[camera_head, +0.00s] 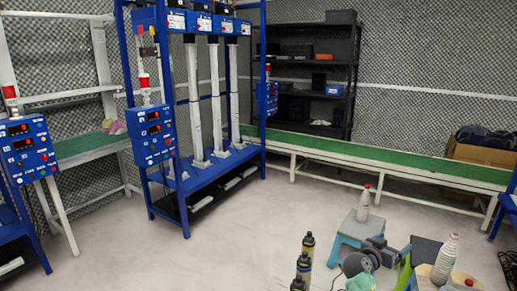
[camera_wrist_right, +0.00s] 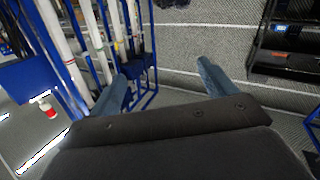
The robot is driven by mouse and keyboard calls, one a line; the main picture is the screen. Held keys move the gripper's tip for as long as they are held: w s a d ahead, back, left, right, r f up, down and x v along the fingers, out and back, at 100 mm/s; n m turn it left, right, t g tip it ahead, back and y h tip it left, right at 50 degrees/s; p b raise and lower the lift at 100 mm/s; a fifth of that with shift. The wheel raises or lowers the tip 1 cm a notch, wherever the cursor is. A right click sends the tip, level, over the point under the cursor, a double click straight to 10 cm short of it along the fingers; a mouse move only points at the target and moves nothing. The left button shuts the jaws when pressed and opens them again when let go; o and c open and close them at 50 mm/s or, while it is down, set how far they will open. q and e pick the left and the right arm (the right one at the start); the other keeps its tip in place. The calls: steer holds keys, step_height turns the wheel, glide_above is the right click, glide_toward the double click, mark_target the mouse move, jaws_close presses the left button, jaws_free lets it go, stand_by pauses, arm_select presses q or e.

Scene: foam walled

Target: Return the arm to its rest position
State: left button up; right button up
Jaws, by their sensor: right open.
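My right gripper (camera_wrist_right: 162,74) shows in the right wrist view. Its two blue-grey fingers stand wide apart at the far edge of the dark gripper body. Nothing is between the fingers; the grey wall and part of a blue frame show beyond them. I cannot make out either gripper clearly in the head view. My left gripper is not in view.
A blue test rack (camera_head: 205,165) stands left of centre in the head view. A long green-topped bench (camera_head: 380,163) runs along the wall before a black shelf (camera_head: 322,75). Bottles (camera_head: 304,268) and a blue stool (camera_head: 352,232) stand at lower right. The middle floor is clear.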

steer(key=s+a+f+n+g+y+p, duration=0.1)
steer(key=s+a+f+n+y, duration=0.1)
steer(key=s+a+n+y, duration=0.6)
steer(key=s+a+f+n+g+y+p, duration=0.1)
steer(key=s+a+f+n+y+p, duration=0.3)
steer(key=s+a, duration=0.85)
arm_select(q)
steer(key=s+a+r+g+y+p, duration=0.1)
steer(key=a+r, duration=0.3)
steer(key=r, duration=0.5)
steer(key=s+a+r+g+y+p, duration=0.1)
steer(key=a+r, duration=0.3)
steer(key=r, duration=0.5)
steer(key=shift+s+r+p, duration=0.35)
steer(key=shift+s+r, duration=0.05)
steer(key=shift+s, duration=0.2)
arm_select(e)
steer(key=s+a+f+g+y, duration=0.1)
steer(key=s+a+f+g, duration=0.1)
steer(key=s, duration=0.7)
steer(key=s+a+f+g+y, duration=0.1)
steer(key=s+a+f, duration=0.2)
steer(key=s, duration=0.6)
steer(key=s+a+f+g+y, duration=0.2)
steer(key=s+a, duration=0.3)
steer(key=s, duration=0.4)
steer(key=shift+s+a+f+g, duration=0.3)
steer(key=shift+s+a+f, duration=0.1)
steer(key=shift+f, duration=0.2)
